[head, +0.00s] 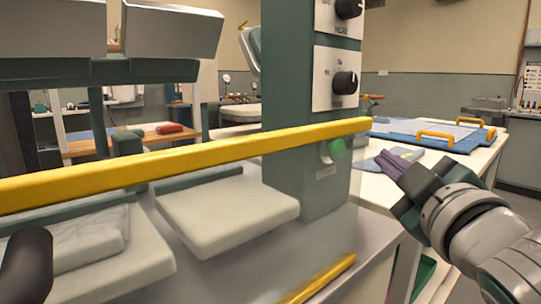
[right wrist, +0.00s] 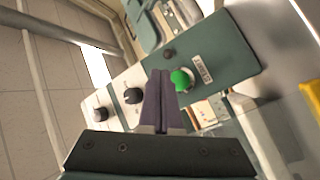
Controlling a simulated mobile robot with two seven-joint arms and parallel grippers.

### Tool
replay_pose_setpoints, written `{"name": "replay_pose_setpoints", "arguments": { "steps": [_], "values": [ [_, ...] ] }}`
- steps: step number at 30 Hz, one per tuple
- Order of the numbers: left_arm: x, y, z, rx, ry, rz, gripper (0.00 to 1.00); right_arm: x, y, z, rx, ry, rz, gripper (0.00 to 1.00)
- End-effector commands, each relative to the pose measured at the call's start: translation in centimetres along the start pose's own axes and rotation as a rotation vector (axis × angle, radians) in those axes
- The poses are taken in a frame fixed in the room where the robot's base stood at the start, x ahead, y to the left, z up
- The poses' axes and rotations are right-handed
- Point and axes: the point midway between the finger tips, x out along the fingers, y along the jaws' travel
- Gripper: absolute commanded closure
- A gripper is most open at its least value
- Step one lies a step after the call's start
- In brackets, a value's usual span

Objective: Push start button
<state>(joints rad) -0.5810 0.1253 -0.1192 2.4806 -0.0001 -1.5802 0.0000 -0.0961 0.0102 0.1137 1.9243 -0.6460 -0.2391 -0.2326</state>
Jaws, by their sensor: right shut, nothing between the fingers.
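The green round start button (head: 335,150) sticks out from the lower part of a dark green control column (head: 290,110), just behind the end of a yellow bar. In the right wrist view the green button (right wrist: 181,80) lies just right of my fingertips, beside a small white label (right wrist: 203,68). My right gripper (head: 388,163) is to the right of the button in the head view, its purple fingers shut and empty, pointing toward the column. The fingers also show in the right wrist view (right wrist: 160,75). They look apart from the button. My left gripper is not in view.
A long yellow bar (head: 180,160) crosses in front of the column near the button. Black knobs (head: 345,83) sit on pale plates above it. Pale padded plates (head: 228,212) lie left. A white table (head: 465,160) with a blue tray (head: 400,131) stands behind my right gripper.

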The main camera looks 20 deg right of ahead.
Motion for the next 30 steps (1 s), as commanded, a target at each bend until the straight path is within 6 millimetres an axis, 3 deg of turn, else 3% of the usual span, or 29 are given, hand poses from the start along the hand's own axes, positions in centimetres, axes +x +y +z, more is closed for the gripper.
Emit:
{"name": "replay_pose_setpoints", "arguments": {
  "steps": [10, 30],
  "values": [
    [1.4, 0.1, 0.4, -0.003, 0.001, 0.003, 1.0, 3.0, -1.7, -1.5, 0.001, -0.001, 0.0, 1.0],
    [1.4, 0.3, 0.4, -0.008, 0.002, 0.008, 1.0, 3.3, -1.8, -1.8, 0.0, -0.001, -0.001, 1.0]
  ]
}}
